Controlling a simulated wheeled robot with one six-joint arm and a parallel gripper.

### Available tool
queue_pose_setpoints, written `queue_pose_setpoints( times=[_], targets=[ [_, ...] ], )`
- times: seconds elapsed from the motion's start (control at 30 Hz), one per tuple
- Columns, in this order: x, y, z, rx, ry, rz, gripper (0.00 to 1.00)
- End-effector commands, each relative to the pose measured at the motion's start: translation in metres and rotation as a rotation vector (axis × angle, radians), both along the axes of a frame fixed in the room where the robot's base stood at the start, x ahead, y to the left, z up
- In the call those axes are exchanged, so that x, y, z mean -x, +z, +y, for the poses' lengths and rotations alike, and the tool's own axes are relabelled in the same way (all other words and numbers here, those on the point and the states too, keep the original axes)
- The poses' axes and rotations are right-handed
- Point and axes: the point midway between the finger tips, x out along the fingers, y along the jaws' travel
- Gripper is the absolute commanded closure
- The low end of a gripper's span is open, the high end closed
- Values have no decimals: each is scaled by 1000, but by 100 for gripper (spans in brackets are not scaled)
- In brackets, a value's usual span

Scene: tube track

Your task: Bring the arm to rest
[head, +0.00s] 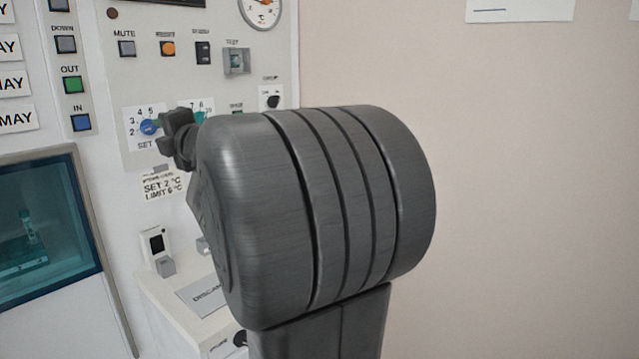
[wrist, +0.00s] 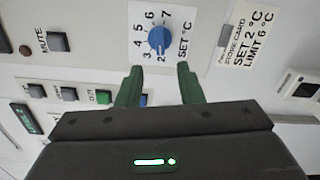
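My gripper (wrist: 159,68) is open in the wrist view, with two green fingers apart and nothing between them. A blue dial knob (wrist: 158,38) on a white number plate lies just beyond the fingertips, and no contact is visible. A pale mark on the knob appears to be near the 2. In the head view the blue knob (head: 148,127) shows at the left of my arm. My large grey arm link fills the middle there, and the fingers cannot be made out clearly.
A card (wrist: 250,28) reads "SET 2 °C, LIMIT 6 °C". The panel holds a MUTE button (head: 127,48), an orange button (head: 168,48), a green OUT button (head: 73,84) and a gauge (head: 262,8). A teal window (head: 45,235) is at the left.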

Motion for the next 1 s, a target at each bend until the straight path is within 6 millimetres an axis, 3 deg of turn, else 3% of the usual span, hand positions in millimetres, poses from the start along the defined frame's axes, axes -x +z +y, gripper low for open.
queue_pose_setpoints(
  times=[0.4,1.0],
  targets=[
    [-49,-1,58,0,1,2,66],
    [-47,10,54,-463,0,544,66]
  ],
)
